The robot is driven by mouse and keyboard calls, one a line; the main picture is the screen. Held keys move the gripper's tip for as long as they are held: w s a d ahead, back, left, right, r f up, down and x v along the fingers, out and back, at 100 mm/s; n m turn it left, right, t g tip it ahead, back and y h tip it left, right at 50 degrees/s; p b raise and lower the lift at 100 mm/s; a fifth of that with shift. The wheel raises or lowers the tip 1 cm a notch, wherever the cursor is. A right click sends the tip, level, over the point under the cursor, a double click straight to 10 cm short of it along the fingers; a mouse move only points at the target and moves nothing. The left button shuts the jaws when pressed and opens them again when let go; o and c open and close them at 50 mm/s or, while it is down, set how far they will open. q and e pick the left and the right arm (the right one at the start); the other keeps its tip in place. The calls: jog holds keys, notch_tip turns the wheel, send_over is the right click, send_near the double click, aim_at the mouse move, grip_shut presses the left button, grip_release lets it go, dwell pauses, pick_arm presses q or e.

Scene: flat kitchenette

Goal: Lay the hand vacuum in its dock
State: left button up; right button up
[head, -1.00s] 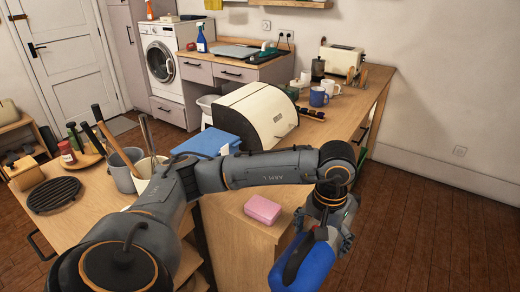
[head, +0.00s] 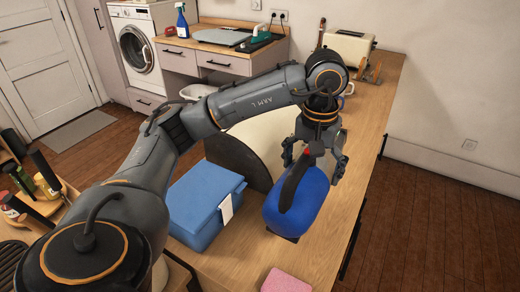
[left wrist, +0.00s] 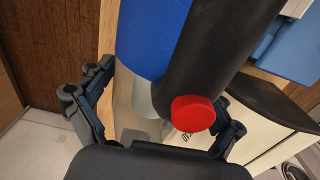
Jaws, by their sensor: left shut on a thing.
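The hand vacuum has a rounded blue body (head: 305,207) and a black handle. My left gripper (head: 314,163) is shut on it and holds it over the wooden counter, in front of the bread bin. In the left wrist view the blue body (left wrist: 150,38), the black handle with a red end and a clear part show between the fingers of my left gripper (left wrist: 155,112). I cannot tell whether the vacuum touches the counter. I cannot make out the dock in either view. My right gripper is out of view.
A blue box (head: 193,205) and a bread bin (head: 262,133), partly hidden by my arm, stand left of the vacuum. A pink block (head: 286,281) lies at the near edge. A toaster (head: 347,46) stands at the back. Bare counter (head: 335,212) lies to the right.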

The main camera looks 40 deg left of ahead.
pick_arm(q)
jog(key=shift+w+a, duration=0.2)
jog(key=shift+a, duration=0.1)
jog(key=shift+f, duration=0.25)
notch_tip(320, 180, down, 5)
jog(key=shift+s+d+r+p, duration=0.1)
jog(key=shift+d+r+p, duration=0.1)
jog(key=shift+p, duration=0.4)
jog(key=shift+a+f, duration=0.15)
jog(key=shift+f, duration=0.7)
notch_tip(320, 180, down, 2)
jog(key=shift+p, duration=0.45)
jog(key=shift+f, duration=0.3)
jog(key=o, duration=1.5)
jog(key=shift+f, duration=0.15)
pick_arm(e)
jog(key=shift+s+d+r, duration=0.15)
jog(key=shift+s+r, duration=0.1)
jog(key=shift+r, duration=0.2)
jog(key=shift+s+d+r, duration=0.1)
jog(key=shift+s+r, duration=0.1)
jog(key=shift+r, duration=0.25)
